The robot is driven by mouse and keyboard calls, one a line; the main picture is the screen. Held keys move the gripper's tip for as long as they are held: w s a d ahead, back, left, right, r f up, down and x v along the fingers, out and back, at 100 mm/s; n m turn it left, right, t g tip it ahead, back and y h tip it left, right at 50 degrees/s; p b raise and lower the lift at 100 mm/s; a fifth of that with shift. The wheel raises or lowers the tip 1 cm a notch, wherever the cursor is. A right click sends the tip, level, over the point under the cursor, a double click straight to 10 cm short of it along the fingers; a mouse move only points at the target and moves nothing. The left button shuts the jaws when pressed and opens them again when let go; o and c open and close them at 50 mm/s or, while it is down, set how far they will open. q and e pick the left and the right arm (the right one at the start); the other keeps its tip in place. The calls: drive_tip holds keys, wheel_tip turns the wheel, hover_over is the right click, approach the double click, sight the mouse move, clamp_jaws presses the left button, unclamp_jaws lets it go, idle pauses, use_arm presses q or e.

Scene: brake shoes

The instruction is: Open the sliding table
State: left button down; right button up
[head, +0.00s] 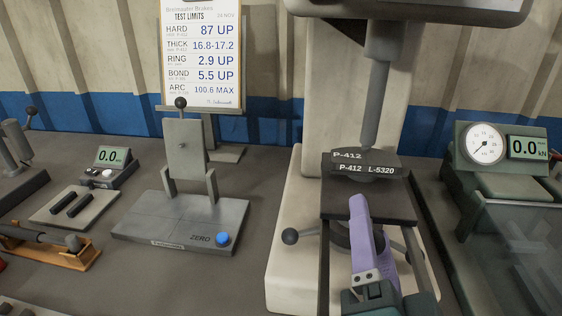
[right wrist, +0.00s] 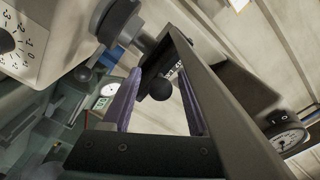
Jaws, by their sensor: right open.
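The sliding table is a dark plate (head: 368,203) on two rails at the front of the cream hardness tester (head: 300,215). A dark brake shoe marked P-412 L-5320 (head: 366,168) lies on it, under the tester's grey vertical spindle (head: 378,100). My right gripper (head: 358,206), with purple fingers, is in front of the plate and hides part of it. In the right wrist view the gripper (right wrist: 160,76) is open, and a black ball knob (right wrist: 160,88) shows between its fingers. I cannot tell whether the fingers touch it. My left gripper is not in view.
A dial gauge unit (head: 485,145) with a digital display stands at the right. A grey fixture with a blue button (head: 222,239) stands left of the tester. A limits sheet (head: 202,55) stands behind.

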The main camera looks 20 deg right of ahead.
sight(365, 193)
drive_tip(key=shift+x, duration=1.75)
drive_tip(key=shift+a, duration=0.1)
drive_tip(key=shift+c, duration=0.2)
clamp_jaws()
